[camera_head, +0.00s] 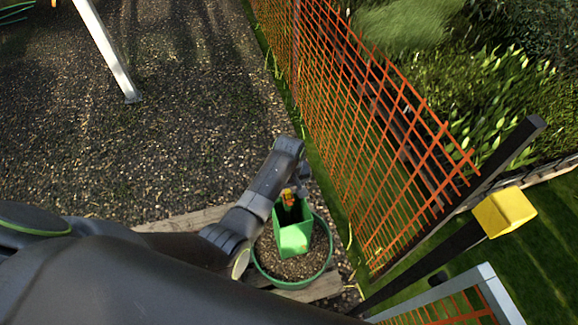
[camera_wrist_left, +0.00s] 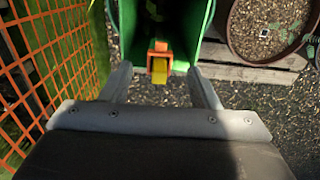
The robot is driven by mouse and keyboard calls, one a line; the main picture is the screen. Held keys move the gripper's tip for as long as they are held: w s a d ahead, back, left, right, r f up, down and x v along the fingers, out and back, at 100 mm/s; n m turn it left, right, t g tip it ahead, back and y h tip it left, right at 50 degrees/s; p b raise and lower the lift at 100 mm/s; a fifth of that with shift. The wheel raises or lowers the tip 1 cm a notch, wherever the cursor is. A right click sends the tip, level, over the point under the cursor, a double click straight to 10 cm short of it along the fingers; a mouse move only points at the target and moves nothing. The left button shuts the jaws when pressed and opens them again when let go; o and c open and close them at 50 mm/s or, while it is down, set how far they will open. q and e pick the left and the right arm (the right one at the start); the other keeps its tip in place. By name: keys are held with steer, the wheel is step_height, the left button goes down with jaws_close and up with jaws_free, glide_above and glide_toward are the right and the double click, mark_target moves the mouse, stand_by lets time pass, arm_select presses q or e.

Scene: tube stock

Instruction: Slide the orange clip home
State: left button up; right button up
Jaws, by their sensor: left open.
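The orange clip (camera_head: 288,196) shows small at the top of a green box-like holder (camera_head: 293,237) in the head view. In the left wrist view the clip (camera_wrist_left: 160,46) is an orange bracket with a yellow block below it, in front of the dark opening of the green holder (camera_wrist_left: 205,18). My left gripper (camera_wrist_left: 160,69) is open, its two fingers apart on either side of the clip's line. I see no finger touching the clip. In the head view my left arm's end partly hides the area beside the holder. My right gripper is not in view.
The holder stands in a round green-rimmed tub (camera_head: 328,258) of gravel, on wooden boards (camera_head: 185,220). An orange mesh fence (camera_head: 375,130) runs close on the right. Open gravel ground (camera_head: 160,120) lies to the left.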

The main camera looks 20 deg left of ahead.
arm_select(q)
step_height(320, 180, up, 13)
stand_by(0.3)
stand_by(0.5)
steer(key=s+a+f+m+t, duration=0.1)
steer(key=s+a+f, duration=0.1)
steer(key=s+a, duration=0.4)
steer(key=s+a+f+m+t, duration=0.1)
steer(key=s+a+f, duration=0.2)
steer(key=s+a, duration=0.35)
steer(key=s+a+r+m+t+y, duration=0.1)
steer(key=s+a+r+m, duration=0.15)
steer(key=s, duration=0.55)
steer(key=s+a+r+m+t+y, duration=0.1)
steer(key=s+r+m, duration=0.15)
steer(key=s, duration=0.55)
step_height(320, 180, down, 25)
steer(key=a+g+b, duration=0.1)
steer(key=a+g, duration=0.1)
steer(key=s+d+f+h+b, duration=0.1)
steer(key=s+d+f, duration=0.1)
steer(key=s+f, duration=1.3)
step_height(320, 180, down, 2)
steer(key=shift+f+n+g, duration=0.25)
steer(key=shift+n+g, duration=0.15)
